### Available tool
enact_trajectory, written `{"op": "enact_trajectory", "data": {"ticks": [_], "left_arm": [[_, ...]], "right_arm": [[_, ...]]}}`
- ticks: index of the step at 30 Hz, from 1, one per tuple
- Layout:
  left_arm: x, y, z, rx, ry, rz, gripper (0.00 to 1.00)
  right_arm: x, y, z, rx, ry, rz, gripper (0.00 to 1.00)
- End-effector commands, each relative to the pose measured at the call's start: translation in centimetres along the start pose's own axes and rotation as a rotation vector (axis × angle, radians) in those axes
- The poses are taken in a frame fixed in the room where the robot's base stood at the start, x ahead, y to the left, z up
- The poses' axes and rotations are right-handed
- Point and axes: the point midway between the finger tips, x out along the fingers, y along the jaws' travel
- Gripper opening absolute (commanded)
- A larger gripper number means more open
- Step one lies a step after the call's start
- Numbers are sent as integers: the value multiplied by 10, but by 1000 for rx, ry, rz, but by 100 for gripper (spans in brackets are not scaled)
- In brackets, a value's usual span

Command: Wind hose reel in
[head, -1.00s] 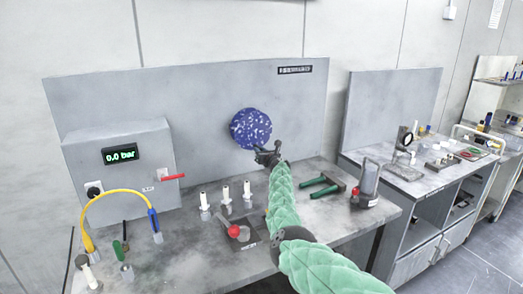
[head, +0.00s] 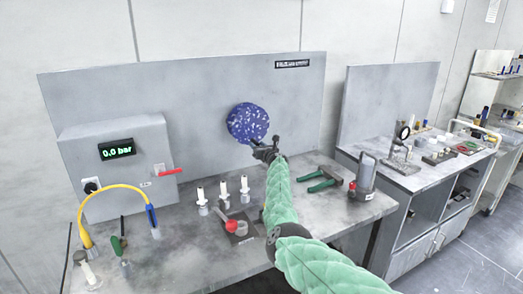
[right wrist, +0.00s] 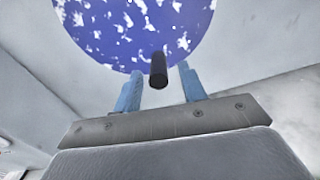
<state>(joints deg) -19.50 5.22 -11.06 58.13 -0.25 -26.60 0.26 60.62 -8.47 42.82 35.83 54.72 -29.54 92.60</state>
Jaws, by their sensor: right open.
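The hose reel shows as a round blue disc with white speckles (head: 247,122), upright against the grey back panel. In the right wrist view the disc (right wrist: 135,28) fills the top, and a short dark handle (right wrist: 158,70) sticks out from its lower part. My right gripper (head: 261,148) is at the disc's lower right edge. In the right wrist view its two blue fingers (right wrist: 158,85) are apart, with the handle between them and a gap on each side. My left gripper is not in view.
A grey box with a "0.0 bar" display (head: 117,149), a red lever (head: 168,171) and a yellow hose (head: 108,190) stand left.

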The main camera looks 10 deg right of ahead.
Motion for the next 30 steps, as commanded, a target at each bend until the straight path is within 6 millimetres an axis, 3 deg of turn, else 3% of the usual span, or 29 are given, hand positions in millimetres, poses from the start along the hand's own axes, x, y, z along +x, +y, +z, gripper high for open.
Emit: {"op": "enact_trajectory", "data": {"ticks": [13, 21, 30], "left_arm": [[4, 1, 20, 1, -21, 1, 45], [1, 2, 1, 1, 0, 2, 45], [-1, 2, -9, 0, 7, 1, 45]], "right_arm": [[-43, 1, -2, -2, 0, 0, 41], [-66, 1, -1, -1, 1, 0, 41], [-73, 0, -1, 0, 2, 0, 41]]}}
